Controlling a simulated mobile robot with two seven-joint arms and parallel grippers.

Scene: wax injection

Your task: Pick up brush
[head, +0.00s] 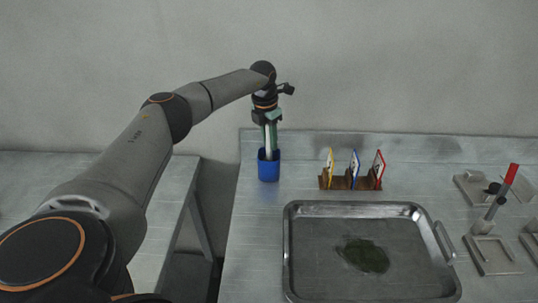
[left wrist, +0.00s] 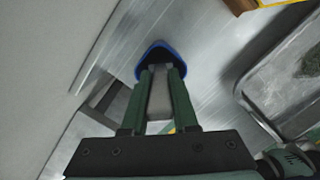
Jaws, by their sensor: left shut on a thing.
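My left gripper (head: 269,147) points straight down over a blue cup (head: 268,171) at the back left of the table. Its green fingers are shut on the brush (left wrist: 158,101), which shows as a pale grey strip between them in the left wrist view. The fingertips reach the mouth of the cup. The brush's lower end is hidden by the fingers and the cup, so I cannot tell how deep it sits. My right gripper is not in view.
A wooden rack (head: 350,182) with yellow, blue and red cards stands right of the cup. A large metal tray (head: 295,253) with a dark green patch lies in front. Metal fixtures and a red-handled tool (head: 510,174) are at the right. The table's left edge is near the cup.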

